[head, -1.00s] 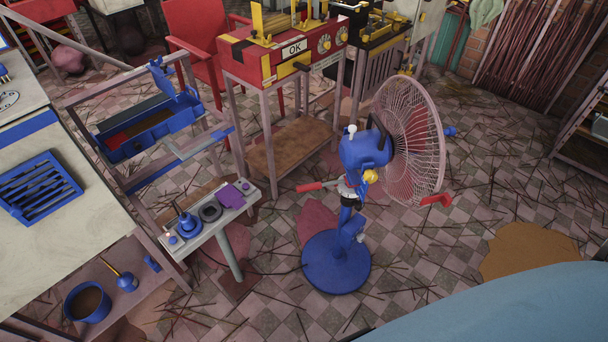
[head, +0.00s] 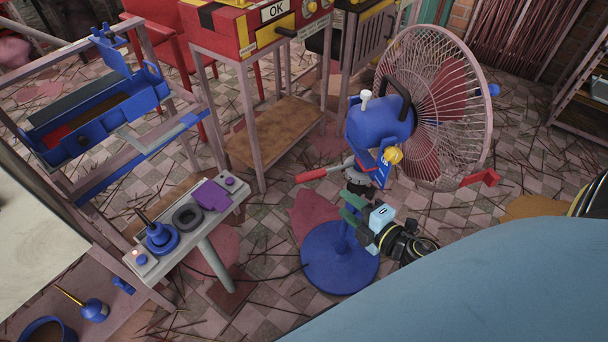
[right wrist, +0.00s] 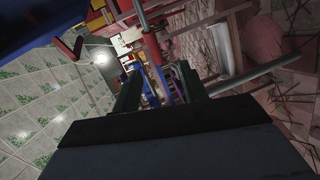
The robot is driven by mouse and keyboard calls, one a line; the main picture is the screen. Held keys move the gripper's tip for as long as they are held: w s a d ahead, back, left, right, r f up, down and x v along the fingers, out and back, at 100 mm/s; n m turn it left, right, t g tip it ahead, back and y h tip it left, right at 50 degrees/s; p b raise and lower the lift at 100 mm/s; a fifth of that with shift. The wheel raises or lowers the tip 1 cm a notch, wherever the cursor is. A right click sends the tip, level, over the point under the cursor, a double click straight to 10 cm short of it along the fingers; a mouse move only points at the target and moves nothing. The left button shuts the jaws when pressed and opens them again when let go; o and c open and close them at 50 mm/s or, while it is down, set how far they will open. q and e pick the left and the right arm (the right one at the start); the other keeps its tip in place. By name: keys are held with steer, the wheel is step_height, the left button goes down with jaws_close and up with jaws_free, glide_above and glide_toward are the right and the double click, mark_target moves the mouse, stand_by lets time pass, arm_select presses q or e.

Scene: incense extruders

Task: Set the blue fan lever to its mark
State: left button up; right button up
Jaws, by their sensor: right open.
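The blue fan (head: 380,122) stands on a round blue base (head: 340,262). Its lever (head: 325,171) has a red grip and points left from below the motor housing. A small blue plate with pale marking (head: 383,168) sits beside the lever's root; I cannot read it. My right gripper (head: 350,208) is open at the fan's post, below and right of the red grip, with no visible contact with the lever. My left gripper is not in view.
A narrow bench (head: 190,238) with a blue tool, a dark ring and a purple cloth stands left of the fan. A red machine (head: 255,30) on a wooden-shelved stand is behind. Thin sticks litter the tiled floor. The fan's wire cage (head: 465,110) is at the right.

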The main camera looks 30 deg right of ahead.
mark_target(314, 178)
steer(key=shift+n, duration=0.4)
steer(key=x, duration=0.4)
steer(key=r+x, duration=0.1)
steer(key=x, duration=0.7)
steer(key=shift+w+a+r+b, duration=0.2)
steer(key=shift+b, duration=0.15)
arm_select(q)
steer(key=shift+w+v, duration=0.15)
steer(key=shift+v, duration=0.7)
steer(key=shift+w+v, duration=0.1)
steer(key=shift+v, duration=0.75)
arm_select(e)
steer(key=shift+x, duration=0.8)
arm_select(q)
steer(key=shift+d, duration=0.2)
arm_select(e)
jaws_close()
